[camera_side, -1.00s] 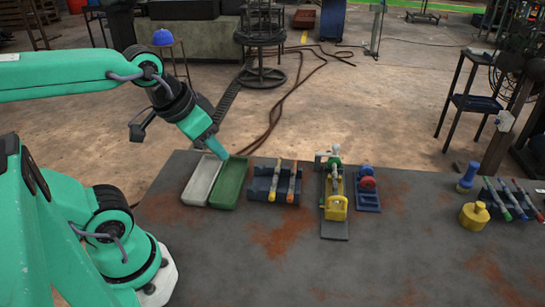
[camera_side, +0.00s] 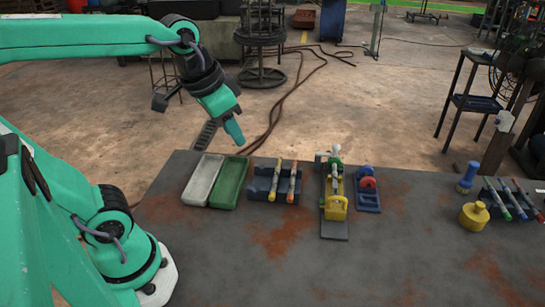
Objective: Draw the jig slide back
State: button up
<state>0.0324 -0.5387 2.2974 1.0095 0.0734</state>
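The jig (camera_side: 334,228) stands near the middle of the table on a grey base plate. Its yellow slide (camera_side: 336,207) has a loop-shaped handle at the near end. A green and white part (camera_side: 333,160) sits at the jig's far end. My gripper (camera_side: 236,138) hangs in the air above the far table edge, left of the jig and well apart from it. It points down, and no object shows in it. The fingers look like one narrow teal tip from here, so their opening cannot be made out.
A white tray (camera_side: 187,199) and a green tray (camera_side: 216,205) lie left of the jig. A dark rack (camera_side: 268,196) with two rods stands between. A blue-and-red fixture (camera_side: 369,203) is close right. A yellow weight (camera_side: 474,222) sits further right. The front table is clear.

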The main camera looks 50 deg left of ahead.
jog(key=w+d+f+m+g, duration=0.2)
jog(key=w+d, duration=0.1)
jog(key=w, duration=0.4)
jog(key=w+d+f+m+g, duration=0.1)
jog(key=w+d+m+g, duration=0.15)
jog(key=w, duration=0.45)
jog(key=w+d+f+m+g, duration=0.2)
jog(key=w+d, duration=0.1)
jog(key=w, duration=0.4)
jog(key=w+d+f+m+g, duration=0.1)
jog(key=w+d+f, duration=0.1)
jog(key=f, duration=0.2)
jog(key=w+d+f+g+y, duration=0.1)
jog(key=w+d+f, duration=0.1)
jog(key=f, duration=0.2)
jog(key=shift+w+f+m, duration=0.2)
jog(key=shift+w+m, duration=0.1)
jog(key=shift+m, duration=0.05)
jog(key=shift+s+f+g, duration=0.1)
jog(key=shift+f+g, duration=0.05)
jog(key=shift+g, duration=0.1)
jog(key=shift+a+x, duration=0.15)
jog(key=shift+x, duration=1.7)
jog(key=shift+a+x, duration=0.15)
jog(key=shift+x, duration=1.7)
jog(key=shift+c, duration=0.2)
